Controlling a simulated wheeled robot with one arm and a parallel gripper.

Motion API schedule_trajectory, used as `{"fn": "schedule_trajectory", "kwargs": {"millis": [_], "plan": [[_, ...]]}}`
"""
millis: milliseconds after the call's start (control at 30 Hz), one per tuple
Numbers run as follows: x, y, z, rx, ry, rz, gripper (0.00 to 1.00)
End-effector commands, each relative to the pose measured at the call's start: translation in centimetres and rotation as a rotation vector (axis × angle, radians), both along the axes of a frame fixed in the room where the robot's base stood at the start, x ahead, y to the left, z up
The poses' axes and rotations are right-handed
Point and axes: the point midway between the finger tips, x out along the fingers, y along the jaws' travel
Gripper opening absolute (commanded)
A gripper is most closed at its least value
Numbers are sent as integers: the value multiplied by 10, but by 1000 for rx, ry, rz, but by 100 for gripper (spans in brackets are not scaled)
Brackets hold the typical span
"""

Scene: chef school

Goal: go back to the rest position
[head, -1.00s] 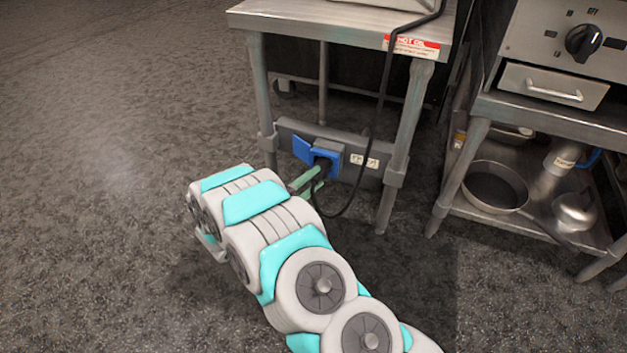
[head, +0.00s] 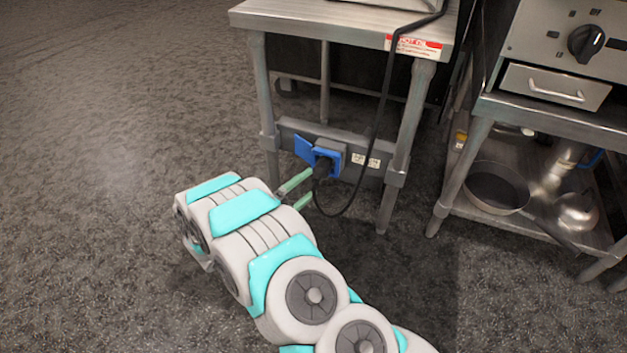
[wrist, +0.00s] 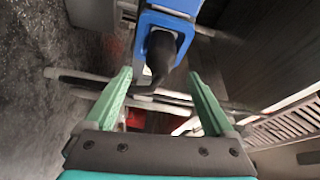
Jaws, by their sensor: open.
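My gripper (head: 306,188) is in front of the blue socket on the table's lower rail, with its two green fingers apart. In the wrist view my gripper (wrist: 160,92) is open, with nothing between the fingertips. The black plug (wrist: 160,55) sits in the blue socket (wrist: 179,8), just beyond the fingertips and apart from them. In the head view the blue socket (head: 304,149) has its lid swung open to the left, and the black plug (head: 323,168) is in it with its cable hanging down.
A steel table (head: 330,22) with a hot-oil label stands above the socket. The black cable (head: 384,95) loops from the plug up to the tabletop. A steel stand (head: 560,112) with a pan (head: 497,188) on its shelf is at the right. The floor at left is clear.

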Motion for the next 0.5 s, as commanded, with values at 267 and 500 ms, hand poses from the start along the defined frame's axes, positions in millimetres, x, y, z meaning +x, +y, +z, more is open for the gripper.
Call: {"fn": "schedule_trajectory", "kwargs": {"millis": [267, 500], "plan": [[-26, 24, -2, 2, 0, 2, 89], [-32, 28, -3, 1, 1, 0, 89]]}}
